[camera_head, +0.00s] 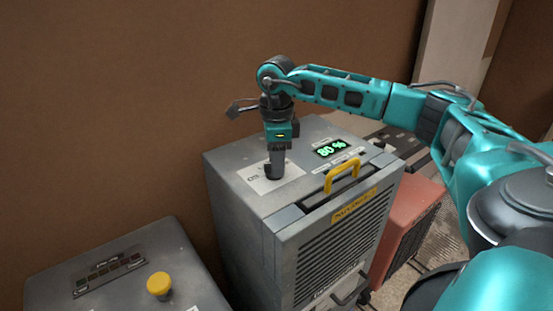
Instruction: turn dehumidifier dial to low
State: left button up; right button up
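The grey dehumidifier (235,213) stands upright against the brown wall. Its top carries a green lit display (331,148) reading 80 %, and a pale label plate (258,184) near the left side. My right gripper (274,175) points straight down onto this plate, its fingertips at or just above it. I cannot make out the dial; the fingers appear to cover the spot. I cannot tell whether the fingers are open, shut or gripping. My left gripper is out of view.
A yellow handle (342,175) rises from the dehumidifier's top front edge, right of my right gripper. A lower grey box (120,285) with a yellow knob (159,284) stands at bottom left. A red unit (412,215) stands close on the right.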

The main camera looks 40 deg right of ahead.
grip_shut()
jog(key=shift+m, duration=0.3)
jog(key=shift+r+m+p, duration=0.1)
jog(key=shift+m+p, duration=0.45)
jog(key=shift+m, duration=0.35)
jog(key=m+p, duration=0.1)
jog(key=m, duration=0.2)
jog(key=shift+a, duration=0.1)
jog(key=m+p, duration=0.2)
jog(key=m, duration=0.4)
jog(key=shift+a, duration=0.1)
jog(key=shift+m, duration=0.3)
